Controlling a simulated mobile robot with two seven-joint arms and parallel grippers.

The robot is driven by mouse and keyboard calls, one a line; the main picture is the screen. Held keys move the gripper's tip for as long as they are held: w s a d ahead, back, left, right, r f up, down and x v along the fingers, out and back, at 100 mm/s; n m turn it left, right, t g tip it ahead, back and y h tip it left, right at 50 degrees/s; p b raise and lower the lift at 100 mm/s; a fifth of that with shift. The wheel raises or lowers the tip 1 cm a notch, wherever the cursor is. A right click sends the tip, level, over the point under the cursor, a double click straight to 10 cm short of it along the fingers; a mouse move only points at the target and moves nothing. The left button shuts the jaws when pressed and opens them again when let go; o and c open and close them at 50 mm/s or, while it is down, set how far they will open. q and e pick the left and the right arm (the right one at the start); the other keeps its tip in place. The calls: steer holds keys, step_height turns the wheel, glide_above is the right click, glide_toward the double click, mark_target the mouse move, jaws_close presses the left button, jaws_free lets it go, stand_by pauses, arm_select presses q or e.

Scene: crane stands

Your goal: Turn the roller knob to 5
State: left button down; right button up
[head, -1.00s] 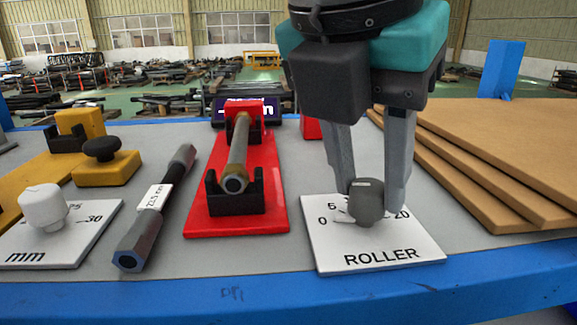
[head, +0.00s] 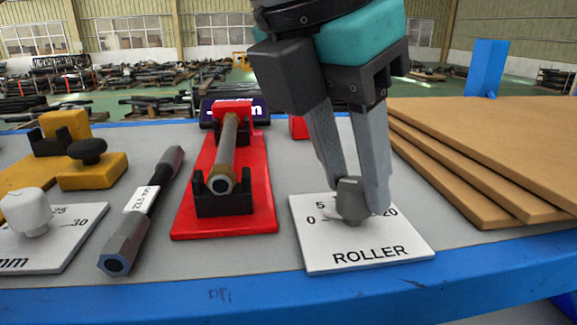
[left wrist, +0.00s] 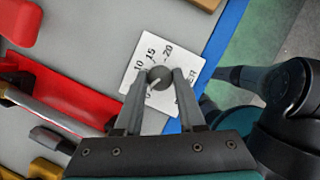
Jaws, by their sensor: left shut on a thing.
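The roller knob (head: 351,203) is a dark grey knob on a white plate (head: 370,254) lettered ROLLER, with a number scale behind it. My left gripper (head: 358,196) comes down from above, tilted, with its two grey fingers shut on the knob's sides. In the left wrist view the knob (left wrist: 160,78) sits between the fingertips, and a light mark on it points down-left, toward the 0 side. The 0, 10, 15 and 20 show there. The 5 shows in the head view, left of the knob. The exact reading cannot be told. My right gripper is not in view.
A red stand (head: 258,212) with a rod lies left of the plate. A hex-ended tool (head: 130,238) and a second plate with a white knob (head: 28,213) are farther left. Stacked brown boards (head: 490,150) are on the right. The blue table edge (head: 230,300) is in front.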

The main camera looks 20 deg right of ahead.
arm_select(q)
steer(key=m+g+p, duration=0.1)
steer(key=m, duration=0.3)
steer(key=shift+w+m+g, duration=0.1)
steer(key=shift+m+g, duration=0.2)
steer(key=shift+g, duration=0.1)
stand_by(0.4)
steer(key=c, duration=0.5)
jaws_free()
steer(key=p+v, duration=0.2)
steer(key=v, duration=1.3)
steer(key=shift+r, duration=0.15)
steer(key=shift+a, duration=0.1)
